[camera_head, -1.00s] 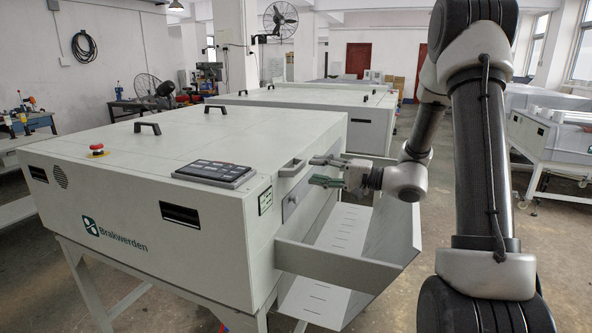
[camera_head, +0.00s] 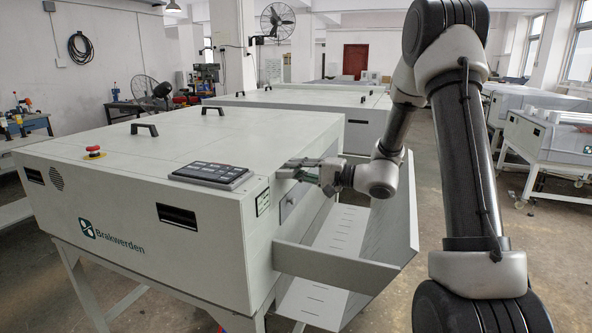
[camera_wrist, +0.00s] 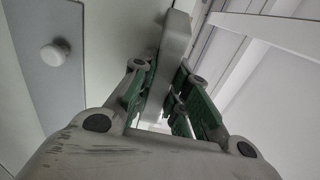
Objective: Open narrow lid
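The narrow lid's pale grey handle (camera_wrist: 176,45) is at the upper edge of the white machine's right end. In the wrist view it runs between my gripper's green-padded fingers (camera_wrist: 167,80), with one finger on each side and both close against it. In the head view my gripper (camera_head: 300,169) is at the handle and hides most of it. The fingers look closed in on the handle. The lid's outline is hard to make out, and no raised lid shows.
A small panel (camera_head: 289,206) with a round knob (camera_wrist: 54,53) lies below the handle. An open slotted tray (camera_head: 345,228) with side walls projects below my gripper. A control pad (camera_head: 212,174) and a red stop button (camera_head: 94,151) sit on the machine's top.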

